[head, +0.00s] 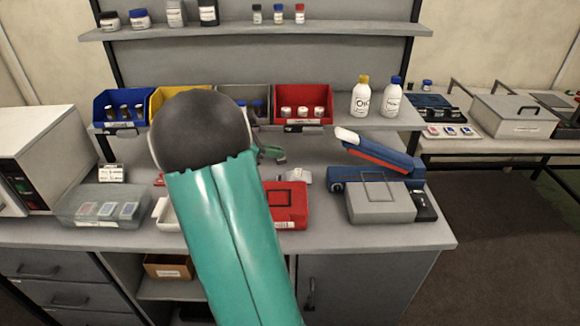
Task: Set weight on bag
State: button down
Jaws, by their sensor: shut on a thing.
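My teal arm with its dark round joint fills the middle of the head view and covers the centre of the bench. My gripper is hidden behind it, so what it holds does not show. A small dark green piece (271,153) shows just right of the joint; I cannot tell what it is. I cannot make out a weight or a bag for certain. A small pale object (298,176) lies on the bench behind the red case (287,204). A blue sealer-like device (378,165) with a raised, white-tipped arm stands to the right.
A grey box (380,203) with a wire handle stands before the blue device. A clear tray (103,207) is at left beside a white appliance (40,160). Colored bins, including a red bin (303,104), and two white bottles (360,98) line the low shelf. Bare bench lies at front right.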

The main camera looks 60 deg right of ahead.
jog(key=d+f, duration=0.2)
jog(key=d, duration=0.2)
send_over(289, 173)
jog(key=a, duration=0.1)
notch_tip(289, 173, down, 5)
jog(key=shift+s+a+r, duration=0.1)
jog(key=shift+d+f, duration=0.35)
jog(key=shift+f, duration=0.1)
jog(key=shift+d+f, duration=0.15)
jog(key=shift+f, duration=1.5)
jog(key=shift+f, duration=0.15)
jog(key=c, duration=1.5)
grip_release()
jog(key=shift+c, duration=0.2)
